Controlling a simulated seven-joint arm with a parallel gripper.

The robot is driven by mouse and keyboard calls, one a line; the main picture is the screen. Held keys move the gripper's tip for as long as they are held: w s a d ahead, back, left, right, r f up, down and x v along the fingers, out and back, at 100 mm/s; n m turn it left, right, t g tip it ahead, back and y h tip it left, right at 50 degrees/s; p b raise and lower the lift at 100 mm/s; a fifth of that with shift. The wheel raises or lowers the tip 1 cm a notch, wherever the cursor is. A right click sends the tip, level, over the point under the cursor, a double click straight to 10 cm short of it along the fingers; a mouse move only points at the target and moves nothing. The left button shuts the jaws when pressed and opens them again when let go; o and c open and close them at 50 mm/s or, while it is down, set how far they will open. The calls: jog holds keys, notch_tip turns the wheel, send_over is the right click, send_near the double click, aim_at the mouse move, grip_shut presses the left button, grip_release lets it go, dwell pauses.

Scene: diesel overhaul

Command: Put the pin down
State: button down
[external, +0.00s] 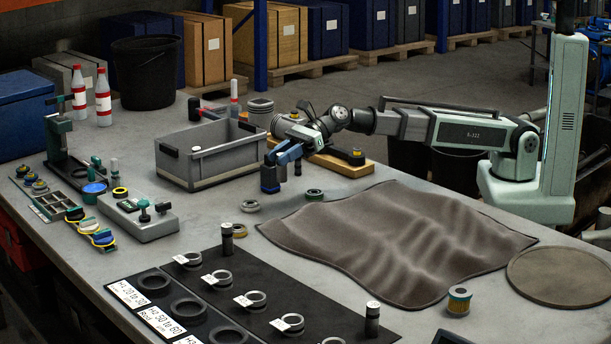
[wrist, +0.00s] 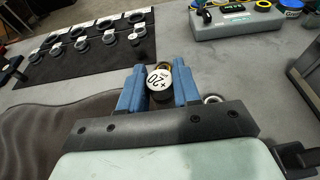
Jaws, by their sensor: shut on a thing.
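The pin (wrist: 158,83) is a dark cylinder with a pale round top marked "+20". In the wrist view it stands end-on between the two blue fingers of my gripper (wrist: 158,90), which is shut on it. In the external view my gripper (external: 282,176) is over the grey bench, just right of the grey bin; the near blue finger mostly hides the pin there. I cannot tell whether the pin's lower end touches the bench. Other similar dark pins stand on the black mat, one at its back edge (external: 227,238) and one at its right side (external: 372,318).
The grey bin (external: 210,160) stands close left of my gripper. Several loose rings (external: 250,206) lie on the bench nearby. A crumpled brown cloth (external: 390,240) lies to the right. The black mat (external: 255,270) holds several tagged rings. A wooden board (external: 345,168) lies behind.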

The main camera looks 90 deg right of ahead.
jog(key=shift+f, duration=4.9)
jog(key=shift+f, duration=0.15)
jog(key=c, duration=0.8)
grip_release()
jog(key=shift+s+d+r, duration=0.25)
jog(key=v, duration=1.1)
jog(key=shift+s+r, duration=0.1)
jog(key=shift+r, duration=0.05)
